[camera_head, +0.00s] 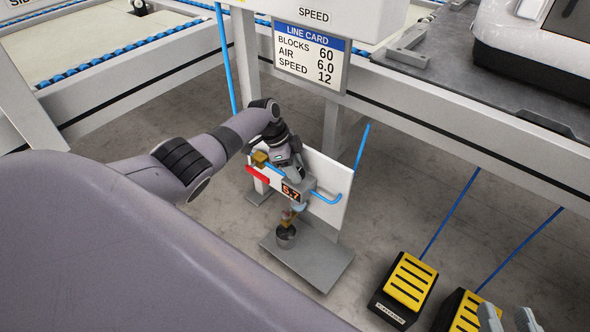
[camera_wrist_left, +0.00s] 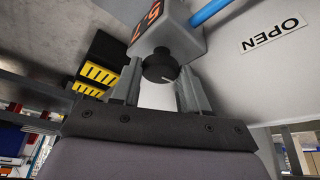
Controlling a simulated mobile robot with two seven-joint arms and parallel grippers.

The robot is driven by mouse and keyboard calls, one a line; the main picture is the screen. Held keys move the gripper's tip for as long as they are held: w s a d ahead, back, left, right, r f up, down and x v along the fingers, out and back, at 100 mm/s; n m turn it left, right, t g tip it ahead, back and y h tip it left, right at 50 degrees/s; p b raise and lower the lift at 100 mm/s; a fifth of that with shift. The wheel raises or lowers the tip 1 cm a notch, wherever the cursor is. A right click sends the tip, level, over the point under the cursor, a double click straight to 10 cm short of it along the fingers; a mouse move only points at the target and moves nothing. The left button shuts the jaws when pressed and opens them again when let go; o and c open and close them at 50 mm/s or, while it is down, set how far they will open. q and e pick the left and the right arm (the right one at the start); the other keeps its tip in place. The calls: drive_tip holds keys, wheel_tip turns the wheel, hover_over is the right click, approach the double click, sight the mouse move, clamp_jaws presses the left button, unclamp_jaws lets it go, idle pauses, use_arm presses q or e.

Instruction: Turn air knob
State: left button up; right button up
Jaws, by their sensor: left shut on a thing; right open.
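The black air knob (camera_wrist_left: 160,66) with a white pointer line sits on a grey regulator box (camera_wrist_left: 172,22) in the left wrist view. My left gripper (camera_wrist_left: 161,78) has its two fingers on either side of the knob and is shut on it. The line card (camera_head: 311,58) gives AIR 6.0. My right gripper (camera_head: 505,318) is open and empty at the bottom right edge of the head view.
The regulator is on a white panel (camera_head: 332,185) above a grey base plate (camera_head: 320,262). Blue air hoses run nearby. Yellow-and-black foot pedals (camera_head: 404,283) stand on the floor to the right. A conveyor frame (camera_head: 450,100) runs behind. An OPEN label (camera_wrist_left: 270,34) is on the panel.

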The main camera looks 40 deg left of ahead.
use_arm(q)
drive_tip(key=shift+m+g, duration=0.3)
drive_tip(key=shift+m, duration=0.5)
drive_tip(key=o, duration=0.8)
drive_tip(key=shift+c, duration=0.2)
drive_tip(key=shift+a+r+p, duration=0.2)
drive_tip(key=shift+r+p, duration=0.3)
drive_tip(key=shift+r, duration=0.1)
drive_tip(key=p+v, duration=0.4)
drive_tip(key=v, duration=0.2)
drive_tip(key=shift+s+a+f, duration=0.1)
drive_tip(key=shift+a, duration=0.05)
use_arm(e)
drive_tip(key=a+g, duration=0.1)
drive_tip(key=w+a+m+g, duration=0.1)
drive_tip(key=shift+a+f+m+y, duration=0.15)
drive_tip(key=shift+a+m+y, duration=0.15)
drive_tip(key=shift+a+y, duration=0.1)
drive_tip(key=shift+s, duration=0.1)
